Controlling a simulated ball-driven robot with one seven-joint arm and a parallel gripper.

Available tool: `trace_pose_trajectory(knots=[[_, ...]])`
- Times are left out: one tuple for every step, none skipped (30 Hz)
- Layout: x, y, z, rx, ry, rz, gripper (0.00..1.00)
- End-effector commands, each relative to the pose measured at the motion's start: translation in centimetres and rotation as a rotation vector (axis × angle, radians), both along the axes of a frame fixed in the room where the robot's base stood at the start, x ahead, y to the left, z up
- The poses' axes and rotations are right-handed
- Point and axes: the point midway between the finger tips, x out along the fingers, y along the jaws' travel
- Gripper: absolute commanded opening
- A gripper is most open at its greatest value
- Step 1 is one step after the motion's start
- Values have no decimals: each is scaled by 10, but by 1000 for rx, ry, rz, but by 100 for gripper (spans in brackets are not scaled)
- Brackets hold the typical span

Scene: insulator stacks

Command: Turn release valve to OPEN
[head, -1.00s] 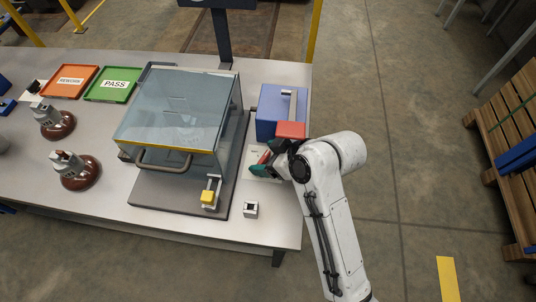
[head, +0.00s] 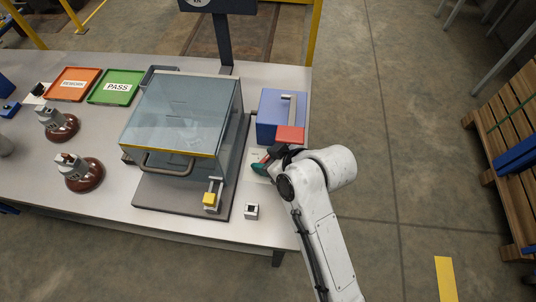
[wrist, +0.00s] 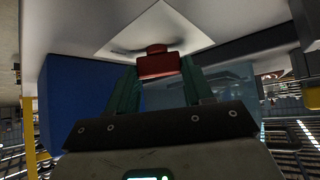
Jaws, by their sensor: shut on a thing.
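The release valve's red handle (wrist: 158,64) shows in the wrist view, standing on a white plate (wrist: 185,32). My gripper (wrist: 160,75) has its two green fingers on either side of the red handle, closed on it. In the head view my gripper (head: 262,166) is at the right end of the bench, just in front of the blue box. There my gripper and wrist hide most of the handle and part of the white plate (head: 255,154). I cannot read the plate's markings or tell the valve's setting.
The blue box (head: 270,113) with a grey handle and red block (head: 290,134) stands just behind my gripper. A clear-covered test chamber (head: 185,110) is to the left. A small white block with a dark top (head: 251,211) sits near the front edge. Brown insulators (head: 85,176) stand farther left.

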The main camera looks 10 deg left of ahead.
Motion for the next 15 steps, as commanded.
trace_pose_trajectory(knots=[[-3, 1, 3, -4, 5, -41, 21], [-3, 1, 3, -5, 4, -69, 21], [-3, 1, 3, -4, 3, -104, 21], [-3, 1, 2, -4, 3, -127, 21], [-3, 1, 2, -4, 3, -145, 21], [-3, 1, 1, -3, 3, -168, 21], [-3, 2, 1, -2, 2, -182, 21], [-3, 2, 1, -3, 1, -192, 21], [-3, 2, 1, -1, 2, -203, 21], [-3, 2, 1, -1, 0, -209, 21], [-2, 2, 0, -1, -1, -213, 21], [-2, 1, 0, -1, -1, -216, 21], [-2, 1, 0, 0, -1, -217, 21], [-2, 1, 0, 0, -1, -217, 21], [-2, 1, 0, 1, -1, -216, 21]])
